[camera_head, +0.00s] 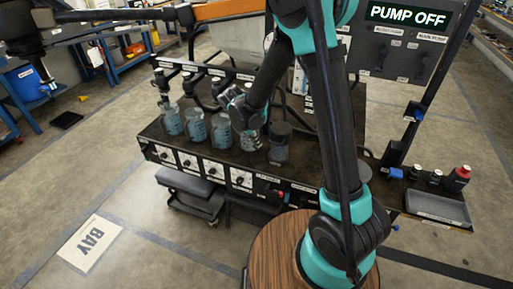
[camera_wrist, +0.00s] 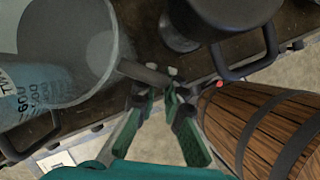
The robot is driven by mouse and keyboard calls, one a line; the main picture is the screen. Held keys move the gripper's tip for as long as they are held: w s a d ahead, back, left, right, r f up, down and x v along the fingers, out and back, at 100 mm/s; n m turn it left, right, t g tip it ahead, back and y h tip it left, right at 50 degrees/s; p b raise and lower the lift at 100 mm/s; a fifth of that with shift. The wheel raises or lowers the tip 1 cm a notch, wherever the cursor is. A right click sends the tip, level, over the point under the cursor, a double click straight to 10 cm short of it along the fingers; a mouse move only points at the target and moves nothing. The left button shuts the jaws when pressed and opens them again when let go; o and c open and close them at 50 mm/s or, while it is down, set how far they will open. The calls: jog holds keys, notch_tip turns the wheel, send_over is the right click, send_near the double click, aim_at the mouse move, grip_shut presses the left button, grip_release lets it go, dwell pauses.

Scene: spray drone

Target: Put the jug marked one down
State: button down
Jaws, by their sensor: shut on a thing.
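My gripper (camera_wrist: 165,92) is shut on the grey handle of a clear jug (camera_wrist: 85,85), which fills the left of the wrist view. Its side marking is turned and cut off; it looks like "TW", with volume figures below, so I cannot confirm a "one". In the head view this seems to be the clear jug (camera_head: 249,140) under my wrist, partly hidden by my arm. It looks upright over the black bench top; whether its base touches cannot be told. A dark jug (camera_head: 279,150) stands just right of it, its black handle showing in the wrist view (camera_wrist: 255,68).
Several clear jugs with bluish contents, such as one (camera_head: 195,126), stand left along the black bench (camera_head: 155,132), under nozzles. Labelled dials (camera_head: 214,171) line its front. A sign (camera_head: 408,16) reads "PUMP OFF".

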notch_tip(320, 180, down, 4)
jog(key=shift+d+r, duration=0.1)
jog(key=shift+r, duration=0.1)
jog(key=c, duration=1.6)
grip_release()
jog(key=shift+r, duration=0.1)
jog(key=v, duration=1.2)
jog(key=s+d+m+y, duration=0.1)
jog(key=s+d+m, duration=0.2)
jog(key=d+m, duration=0.3)
jog(key=s+d+m+y, duration=0.15)
jog(key=d+m, duration=0.25)
jog(key=d, duration=0.4)
jog(key=s+d+m, duration=0.3)
jog(key=s+m, duration=0.1)
jog(key=m, duration=0.1)
jog(key=s+d+f+m+t+y, duration=0.1)
jog(key=s+d+m, duration=0.3)
jog(key=m, duration=0.1)
jog(key=s+d+f+m, duration=0.1)
jog(key=s+d+m, duration=0.2)
jog(key=s+m, duration=0.1)
jog(key=shift+d+m, duration=0.25)
jog(key=shift+m, duration=0.35)
